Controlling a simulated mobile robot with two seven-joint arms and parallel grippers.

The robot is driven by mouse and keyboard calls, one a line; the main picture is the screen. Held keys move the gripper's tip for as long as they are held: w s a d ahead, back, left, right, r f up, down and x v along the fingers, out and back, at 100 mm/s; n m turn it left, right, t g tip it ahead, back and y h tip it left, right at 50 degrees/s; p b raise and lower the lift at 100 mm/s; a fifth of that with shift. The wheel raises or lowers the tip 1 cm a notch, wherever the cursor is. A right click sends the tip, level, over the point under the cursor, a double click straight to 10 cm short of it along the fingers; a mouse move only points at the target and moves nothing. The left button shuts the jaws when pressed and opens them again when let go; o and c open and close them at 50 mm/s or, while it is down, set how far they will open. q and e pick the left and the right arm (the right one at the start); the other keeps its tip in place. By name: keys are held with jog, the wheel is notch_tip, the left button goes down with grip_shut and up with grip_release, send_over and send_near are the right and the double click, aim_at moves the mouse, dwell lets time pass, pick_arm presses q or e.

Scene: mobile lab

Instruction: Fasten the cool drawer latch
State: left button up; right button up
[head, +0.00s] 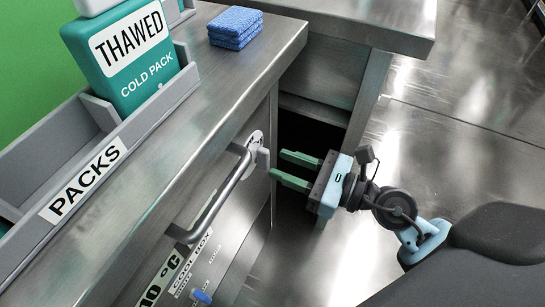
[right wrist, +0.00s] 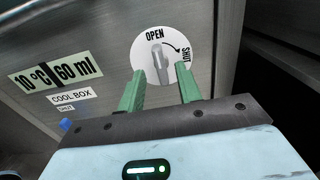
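The cool drawer latch (right wrist: 157,54) is a grey lever on a round white dial marked OPEN at the top and SHUT at the right. The lever stands roughly upright, towards OPEN. In the head view the latch (head: 256,142) shows edge-on at the cabinet front. My right gripper (head: 278,163) is open and empty, its green fingers pointing at the latch from the right. In the right wrist view the gripper (right wrist: 160,74) has its fingertips apart just below the lever, one to each side. Contact does not show. My left gripper is not in view.
A bar handle (head: 218,195) juts from the cabinet front. A COOL BOX label (right wrist: 71,97) is left of the dial. The steel counter (head: 205,75) above holds a PACKS tray (head: 60,205), a cold pack (head: 125,60) and blue sponges (head: 235,27). Open floor lies right.

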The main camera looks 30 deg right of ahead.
aim_at(269, 160)
jog(key=shift+x, duration=1.8)
jog(key=shift+c, duration=0.4)
grip_shut()
